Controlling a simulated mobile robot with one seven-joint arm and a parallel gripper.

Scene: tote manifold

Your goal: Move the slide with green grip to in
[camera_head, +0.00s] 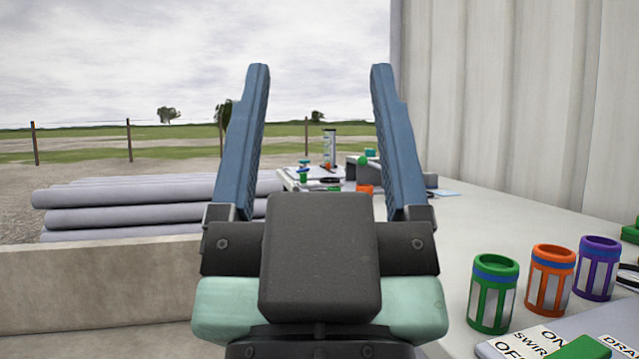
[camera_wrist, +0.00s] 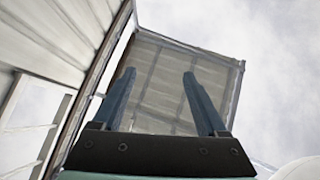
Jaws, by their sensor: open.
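My gripper (camera_head: 319,70) fills the middle of the head view, its two blue fingers pointing up and wide apart, with nothing between them. It also shows open and empty in the wrist view (camera_wrist: 159,74), against a panelled roof and the sky. I cannot make out the slide with green grip for certain. Green parts show at the right: a green block (camera_head: 631,232) at the picture's edge and a green piece (camera_head: 582,347) at the bottom, by a plate with ON and OFF labels (camera_head: 519,343). My gripper is apart from all of these.
A long pale table (camera_head: 500,215) runs along a ribbed wall (camera_head: 520,90). Green (camera_head: 492,294), orange (camera_head: 549,279) and purple (camera_head: 598,268) cups stand on it. Small objects crowd its far end. Grey pipes (camera_head: 130,205) lie behind a low wall (camera_head: 100,290) at the left.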

